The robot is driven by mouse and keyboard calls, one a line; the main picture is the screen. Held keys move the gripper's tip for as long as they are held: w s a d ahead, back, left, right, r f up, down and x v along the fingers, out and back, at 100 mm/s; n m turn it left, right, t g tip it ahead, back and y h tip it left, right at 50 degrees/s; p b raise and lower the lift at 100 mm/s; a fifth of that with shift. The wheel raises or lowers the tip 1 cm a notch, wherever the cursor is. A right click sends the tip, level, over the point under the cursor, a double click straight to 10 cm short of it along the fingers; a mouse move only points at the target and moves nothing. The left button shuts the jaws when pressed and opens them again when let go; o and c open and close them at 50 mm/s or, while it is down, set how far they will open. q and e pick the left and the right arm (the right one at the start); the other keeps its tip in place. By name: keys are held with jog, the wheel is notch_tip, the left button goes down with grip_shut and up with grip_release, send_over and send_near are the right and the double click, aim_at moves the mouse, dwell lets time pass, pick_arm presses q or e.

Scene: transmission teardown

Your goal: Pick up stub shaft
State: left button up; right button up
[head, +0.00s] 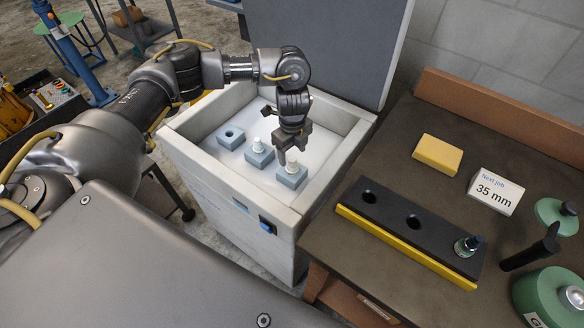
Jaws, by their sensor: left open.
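Three grey-blue blocks stand in a row inside a white open-topped cabinet. The middle block (259,156) and the right block (291,178) each hold a pale stepped piece upright, which look like stub shafts: the middle one (257,144) and the right one (292,167). The left block (231,136) has an empty hole. My left gripper (291,150) points down over the basin, open, its fingers just above and beside the right pale piece. The fingers partly cover the space between the two pieces; I cannot tell whether they touch one. My right gripper is not in view.
The cabinet's raised rim (335,150) surrounds the blocks, with a tall grey panel behind. On the right bench, a black rack (385,212) on a yellow base has two empty holes and one filled. A yellow block (437,154), a "35 mm" card (493,191) and green parts lie nearby.

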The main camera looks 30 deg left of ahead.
aim_at(292, 159)
pick_arm(q)
jog(key=f, duration=0.4)
jog(key=shift+w+a+f+b, duration=0.1)
jog(key=shift+a+f+b, duration=0.1)
jog(key=shift+f+b, duration=0.2)
grip_shut()
notch_tip(292, 159, up, 10)
jog(key=shift+r+p, duration=0.15)
jog(key=shift+p, duration=0.7)
jog(key=s+d+r+n, duration=0.4)
jog(key=s+r+n, duration=0.5)
jog(key=n, duration=0.7)
jog(key=shift+r, duration=0.25)
